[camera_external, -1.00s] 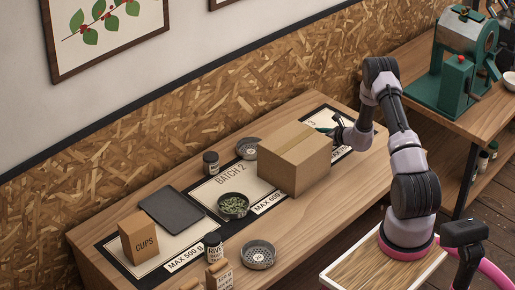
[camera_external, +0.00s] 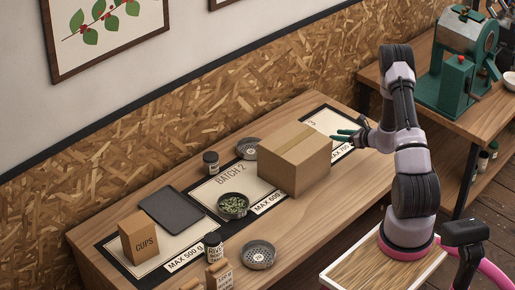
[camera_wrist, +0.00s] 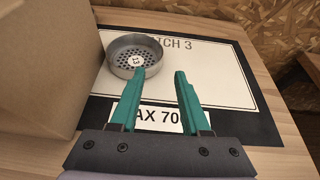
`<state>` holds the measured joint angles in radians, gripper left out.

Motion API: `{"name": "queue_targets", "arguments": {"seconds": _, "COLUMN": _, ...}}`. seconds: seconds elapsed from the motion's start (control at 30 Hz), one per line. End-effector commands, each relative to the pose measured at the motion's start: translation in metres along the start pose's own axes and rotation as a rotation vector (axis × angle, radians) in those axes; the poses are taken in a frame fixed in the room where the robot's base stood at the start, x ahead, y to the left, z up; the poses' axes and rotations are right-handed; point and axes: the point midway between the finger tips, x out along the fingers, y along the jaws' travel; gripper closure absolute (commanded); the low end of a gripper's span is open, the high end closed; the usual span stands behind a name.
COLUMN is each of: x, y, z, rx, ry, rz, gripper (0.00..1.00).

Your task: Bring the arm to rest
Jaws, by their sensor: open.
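My gripper (camera_external: 349,136) is at the right side of a large cardboard box, above the batch 3 mat area. In the wrist view, my gripper (camera_wrist: 158,82) shows two teal fingers, apart with nothing between them. My arm rises from its base at the lower right and bends over at the top. The batch 3 mat (camera_wrist: 215,75) lies under the fingers. A round metal sieve cup (camera_wrist: 126,50) with a small number tag stands on it, just beyond the left fingertip. The box hides this cup in the external view.
The cardboard box (camera_external: 294,160) stands close to the left of my gripper; it also fills the left of the wrist view (camera_wrist: 45,60). A dish of green beans (camera_external: 233,206), a dark tablet (camera_external: 171,209) and a cups box (camera_external: 138,238) are further left. A green roaster (camera_external: 455,70) stands right.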

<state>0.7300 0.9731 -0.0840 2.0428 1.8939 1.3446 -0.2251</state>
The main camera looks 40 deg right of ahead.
Motion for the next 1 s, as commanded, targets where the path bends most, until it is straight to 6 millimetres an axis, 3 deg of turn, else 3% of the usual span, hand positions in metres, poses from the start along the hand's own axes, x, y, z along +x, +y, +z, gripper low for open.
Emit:
{"name": "queue_targets", "arguments": {"seconds": 0.57, "x": 0.000, "y": 0.003, "z": 0.007, "rx": -0.012, "ry": -0.003, "rz": 0.012, "gripper": 0.54}}
{"name": "queue_targets", "arguments": {"seconds": 0.67, "x": 0.000, "y": 0.019, "z": 0.034, "rx": -0.070, "ry": -0.010, "rz": 0.065, "gripper": 0.54}}
{"name": "queue_targets", "arguments": {"seconds": 0.77, "x": -0.005, "y": 0.050, "z": 0.078, "rx": -0.181, "ry": -0.015, "rz": 0.162, "gripper": 0.54}}
{"name": "queue_targets", "arguments": {"seconds": 0.87, "x": -0.017, "y": 0.093, "z": 0.125, "rx": -0.319, "ry": -0.024, "rz": 0.279, "gripper": 0.54}}
{"name": "queue_targets", "arguments": {"seconds": 1.0, "x": -0.048, "y": 0.168, "z": 0.184, "rx": -0.542, "ry": -0.044, "rz": 0.458, "gripper": 0.54}}
